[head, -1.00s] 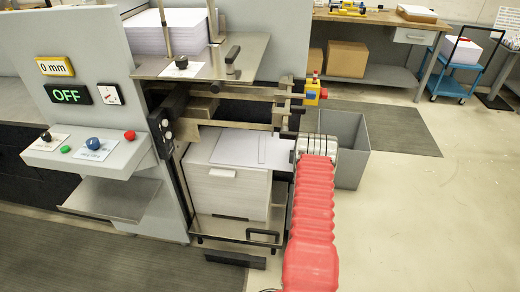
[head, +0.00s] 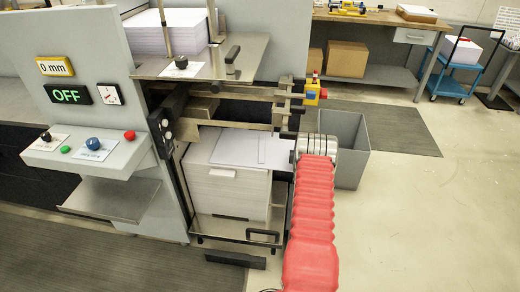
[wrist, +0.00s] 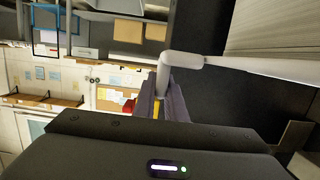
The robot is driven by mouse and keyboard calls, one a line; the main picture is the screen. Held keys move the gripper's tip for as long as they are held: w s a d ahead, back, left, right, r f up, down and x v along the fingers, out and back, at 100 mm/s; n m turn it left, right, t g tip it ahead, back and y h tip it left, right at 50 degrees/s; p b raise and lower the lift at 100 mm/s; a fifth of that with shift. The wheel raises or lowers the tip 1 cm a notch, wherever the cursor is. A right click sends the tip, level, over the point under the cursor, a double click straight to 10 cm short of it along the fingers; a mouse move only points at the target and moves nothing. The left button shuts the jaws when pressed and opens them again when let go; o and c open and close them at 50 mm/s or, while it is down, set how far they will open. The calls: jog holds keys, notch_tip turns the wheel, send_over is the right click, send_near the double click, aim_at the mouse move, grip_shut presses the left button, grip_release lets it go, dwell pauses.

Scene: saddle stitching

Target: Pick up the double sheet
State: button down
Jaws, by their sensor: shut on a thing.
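A white sheet (head: 278,153), seemingly the double sheet, is over the right part of the paper stack (head: 232,193) under the machine's arm in the head view. Its right edge reaches my gripper, whose fingers are hidden there by the end of my red-sleeved arm. In the wrist view my gripper (wrist: 161,97) has its dark fingers closed together on a thin pale piece (wrist: 183,60). This piece bends above the fingertips and runs right, towards the stack's side (wrist: 275,28); it appears to be the sheet, seen nearly edge-on.
The machine's control panel (head: 92,148) stands left of the stack. Metal rails (head: 228,124) and a yellow box with a red button (head: 313,91) are close above. A grey bin (head: 352,160) stands just right of my arm. Open floor lies farther right.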

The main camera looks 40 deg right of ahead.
jog(key=shift+r, duration=0.1)
dwell(0.3)
jog(key=shift+s+a+r, duration=0.15)
jog(key=shift+r, duration=0.35)
notch_tip(320, 180, up, 6)
jog(key=shift+f, duration=0.25)
jog(key=f+v, duration=0.1)
jog(key=v, duration=0.8)
jog(key=f+v, duration=0.2)
jog(key=v, duration=0.8)
jog(key=shift+s+a, duration=0.35)
jog(key=shift+f, duration=0.1)
